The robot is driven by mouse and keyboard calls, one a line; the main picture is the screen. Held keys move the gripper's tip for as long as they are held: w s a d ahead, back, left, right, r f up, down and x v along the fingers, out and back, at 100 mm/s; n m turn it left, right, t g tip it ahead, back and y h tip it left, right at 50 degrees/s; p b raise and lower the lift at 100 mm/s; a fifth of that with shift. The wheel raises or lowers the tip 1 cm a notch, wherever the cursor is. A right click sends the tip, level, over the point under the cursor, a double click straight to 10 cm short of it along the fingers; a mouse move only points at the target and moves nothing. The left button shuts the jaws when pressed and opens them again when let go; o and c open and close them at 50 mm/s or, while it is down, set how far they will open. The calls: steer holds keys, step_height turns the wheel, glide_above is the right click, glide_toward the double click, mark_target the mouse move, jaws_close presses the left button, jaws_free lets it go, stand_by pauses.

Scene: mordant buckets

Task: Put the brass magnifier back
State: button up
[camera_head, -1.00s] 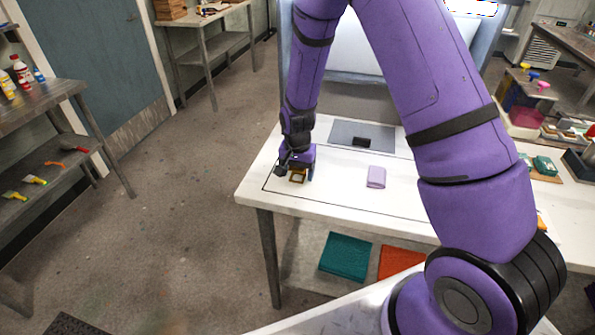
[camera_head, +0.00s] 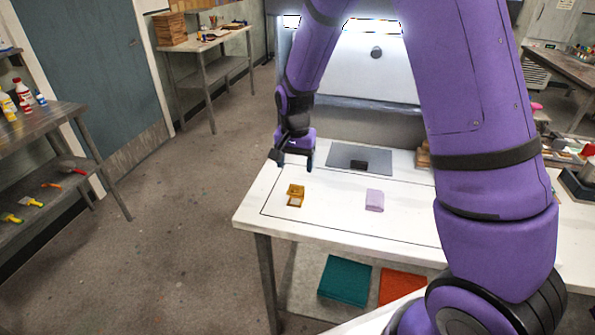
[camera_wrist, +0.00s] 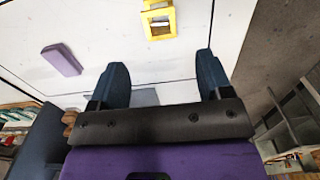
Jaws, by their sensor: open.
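The brass magnifier (camera_head: 295,195), a small yellow folding frame, stands on the white table near its left end, inside a thin black outline. It also shows in the wrist view (camera_wrist: 158,20), at the top and beyond my fingertips. My gripper (camera_head: 292,160) is open and empty above the table, a little behind the magnifier and apart from it. Its two dark blue fingers (camera_wrist: 160,80) show in the wrist view with nothing between them.
A lilac block (camera_head: 374,200) lies on the table right of the magnifier. Teal (camera_head: 345,280) and orange (camera_head: 400,285) folded pieces lie on the shelf below. The table front is clear.

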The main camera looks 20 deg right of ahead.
steer(key=s+d+r+n+t, duration=0.15)
steer(key=s+r, duration=0.35)
steer(key=r, duration=0.5)
steer(key=s+d+r+n+t, duration=0.1)
steer(key=s+d+r+n, duration=0.1)
steer(key=s+r, duration=0.55)
steer(key=s+d+r+n+t, duration=0.1)
steer(key=s+r, duration=0.3)
steer(key=s, duration=0.4)
steer(key=s+d+r+n+t, duration=0.1)
steer(key=s+d+r+n, duration=0.1)
steer(key=s+r, duration=0.3)
steer(key=s, duration=0.4)
steer(key=shift+d+r+n+t, duration=0.2)
steer(key=shift+r+n+t, duration=0.05)
steer(key=shift+n+t, duration=0.1)
